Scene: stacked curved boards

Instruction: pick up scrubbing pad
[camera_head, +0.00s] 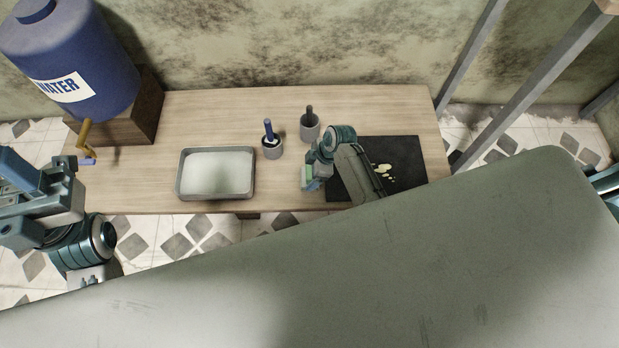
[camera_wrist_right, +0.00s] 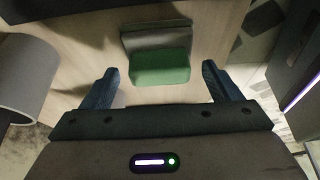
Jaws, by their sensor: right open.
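The scrubbing pad (camera_wrist_right: 160,68) is a green block with a grey-brown part along its far side, lying on the wooden table in the right wrist view. In the head view a little of its green (camera_head: 306,171) shows by my right gripper (camera_head: 309,180), at the left edge of the dark mat. My right gripper is open, with one blue finger on each side of the pad and visible gaps between. I cannot tell its height above the pad. My left gripper (camera_head: 40,195) is at the far left, away from the pad; its jaws are unclear.
A dark mat (camera_head: 405,158) with pale spots lies right. A blue water barrel (camera_head: 75,55) stands at the back left.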

